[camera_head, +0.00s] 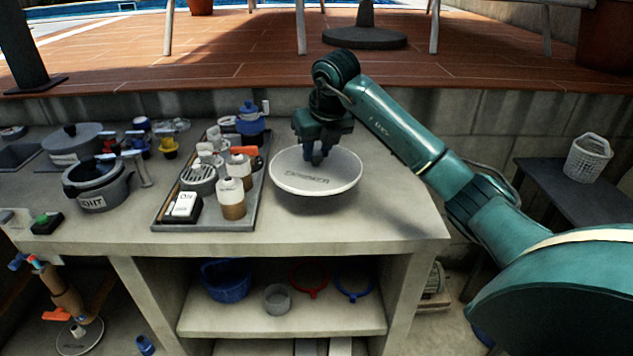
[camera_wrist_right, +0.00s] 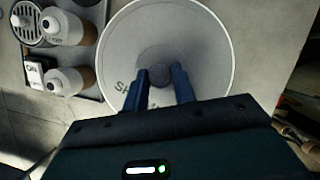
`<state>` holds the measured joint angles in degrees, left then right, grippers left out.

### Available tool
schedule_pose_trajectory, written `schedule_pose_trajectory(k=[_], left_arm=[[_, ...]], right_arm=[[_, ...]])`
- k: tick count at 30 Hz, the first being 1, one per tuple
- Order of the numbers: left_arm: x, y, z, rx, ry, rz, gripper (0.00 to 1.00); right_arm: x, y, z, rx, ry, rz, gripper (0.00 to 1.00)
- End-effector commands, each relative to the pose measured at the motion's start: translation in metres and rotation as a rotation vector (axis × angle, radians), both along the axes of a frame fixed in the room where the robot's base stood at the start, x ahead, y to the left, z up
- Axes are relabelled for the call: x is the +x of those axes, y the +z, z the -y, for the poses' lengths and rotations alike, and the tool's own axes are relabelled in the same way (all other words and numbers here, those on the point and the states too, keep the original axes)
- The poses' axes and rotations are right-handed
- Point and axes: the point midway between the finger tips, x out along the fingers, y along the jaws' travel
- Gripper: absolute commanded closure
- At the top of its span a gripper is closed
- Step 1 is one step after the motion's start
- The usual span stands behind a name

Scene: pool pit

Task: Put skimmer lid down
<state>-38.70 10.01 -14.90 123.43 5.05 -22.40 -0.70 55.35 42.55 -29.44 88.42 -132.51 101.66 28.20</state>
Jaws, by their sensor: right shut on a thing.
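The skimmer lid (camera_head: 290,179) is a round, pale disc with dark lettering. It is over the right part of the counter, just right of the grey tray. A shadow shows under its front edge, so it looks slightly above the counter top; the exact gap is hard to tell. My right gripper (camera_head: 316,158) comes down from above and is shut on the lid's central knob. In the right wrist view the lid (camera_wrist_right: 207,45) fills the upper middle, with its dark round knob (camera_wrist_right: 160,75) between the blue fingers. My left gripper is in neither view.
The grey tray (camera_head: 246,215) holds bottles, a white box and a round grate, close to the lid's left. Pots (camera_head: 95,185) stand further left. The counter (camera_head: 385,215) is clear in front and right of the lid. A concrete wall (camera_head: 440,130) runs behind.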

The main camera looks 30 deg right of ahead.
Motion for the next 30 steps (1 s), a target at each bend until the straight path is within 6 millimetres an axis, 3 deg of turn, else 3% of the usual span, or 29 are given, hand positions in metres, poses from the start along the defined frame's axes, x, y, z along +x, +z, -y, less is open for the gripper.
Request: schedule_pose_trajectory(k=[3, 11, 16, 25, 26, 30], left_arm=[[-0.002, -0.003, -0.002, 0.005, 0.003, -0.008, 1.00], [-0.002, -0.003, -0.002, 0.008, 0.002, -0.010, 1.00], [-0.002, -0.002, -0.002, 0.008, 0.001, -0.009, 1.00], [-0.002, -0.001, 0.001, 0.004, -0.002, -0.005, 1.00], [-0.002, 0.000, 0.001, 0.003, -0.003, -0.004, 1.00], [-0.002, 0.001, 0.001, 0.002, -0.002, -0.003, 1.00]], right_arm=[[0.000, -0.022, 0.000, 0.001, 0.000, -0.001, 1.00], [0.000, -0.044, 0.000, 0.001, 0.000, 0.001, 1.00], [0.000, -0.068, 0.000, 0.001, 0.000, 0.000, 1.00], [0.000, -0.071, 0.000, 0.000, 0.001, 0.003, 1.00], [0.000, -0.072, 0.000, 0.000, 0.001, 0.002, 0.73], [0.000, -0.071, 0.000, 0.000, 0.001, 0.002, 0.61]])
